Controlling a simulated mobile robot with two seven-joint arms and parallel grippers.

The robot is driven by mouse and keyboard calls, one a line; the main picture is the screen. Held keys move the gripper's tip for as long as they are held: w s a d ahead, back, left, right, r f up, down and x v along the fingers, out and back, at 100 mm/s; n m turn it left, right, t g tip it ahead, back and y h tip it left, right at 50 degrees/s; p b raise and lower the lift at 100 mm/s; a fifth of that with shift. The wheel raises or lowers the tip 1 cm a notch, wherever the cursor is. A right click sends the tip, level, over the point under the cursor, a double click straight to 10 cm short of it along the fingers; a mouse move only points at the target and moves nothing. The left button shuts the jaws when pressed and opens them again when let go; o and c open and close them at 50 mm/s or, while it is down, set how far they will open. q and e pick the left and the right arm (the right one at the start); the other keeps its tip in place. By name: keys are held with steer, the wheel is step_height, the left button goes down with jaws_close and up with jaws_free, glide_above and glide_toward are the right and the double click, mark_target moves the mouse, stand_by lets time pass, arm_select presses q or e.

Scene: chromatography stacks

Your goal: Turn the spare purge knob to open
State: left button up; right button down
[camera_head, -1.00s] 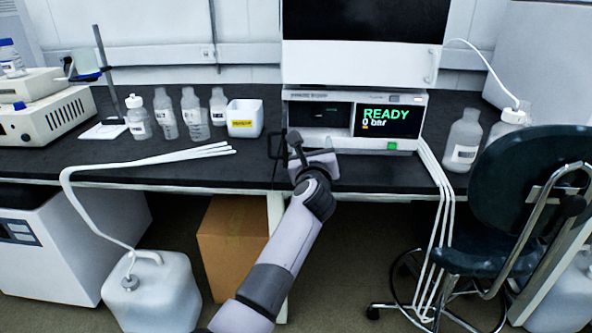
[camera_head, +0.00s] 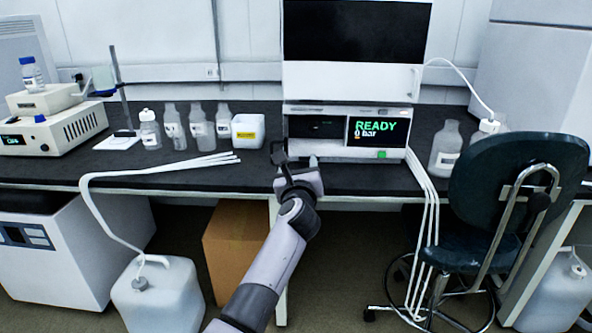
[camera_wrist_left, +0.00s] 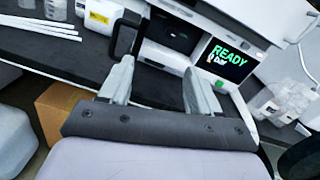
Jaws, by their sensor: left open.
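My left gripper (camera_head: 298,164) is in front of the white instrument (camera_head: 347,154), near its lower left corner, above the bench's front edge. In the left wrist view its two grey fingers (camera_wrist_left: 160,75) stand wide apart with nothing between them. The instrument's dark left panel (camera_wrist_left: 172,33) lies beyond the fingers. I cannot make out a purge knob clearly; only a small detail shows on that panel. A black loop-shaped piece (camera_wrist_left: 126,34) stands beside the left finger; I cannot tell what it belongs to. The screen (camera_head: 377,131) reads READY, 0 bar. My right gripper is out of view.
Several bottles (camera_head: 197,127) and a white box (camera_head: 248,132) stand left of the instrument. White tubes (camera_head: 190,163) lie on the bench. A dark chair (camera_head: 520,185) stands at the right. A clear bottle (camera_head: 445,150) stands beside it.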

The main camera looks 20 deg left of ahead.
arm_select(q)
steer(key=shift+s+a+r, duration=0.1)
steer(key=shift+s, duration=0.3)
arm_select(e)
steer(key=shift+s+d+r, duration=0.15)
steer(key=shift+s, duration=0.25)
arm_select(q)
steer(key=s+d+f+n+g+h, duration=0.1)
steer(key=s+f+n+g+h, duration=0.15)
steer(key=s+f+n, duration=0.9)
steer(key=s+d+f+n+g+h, duration=0.1)
steer(key=s+f+n+g+h, duration=0.15)
steer(key=s+f+n, duration=0.9)
steer(key=s+d+f+n+g+h, duration=0.15)
steer(key=s+f+n+h, duration=0.35)
steer(key=s, duration=1.2)
step_height(320, 180, up, 10)
steer(key=a+y+p, duration=0.1)
steer(key=p, duration=1.3)
steer(key=shift+a+m+y, duration=0.2)
steer(key=shift+m+y, duration=0.1)
steer(key=shift+y, duration=0.1)
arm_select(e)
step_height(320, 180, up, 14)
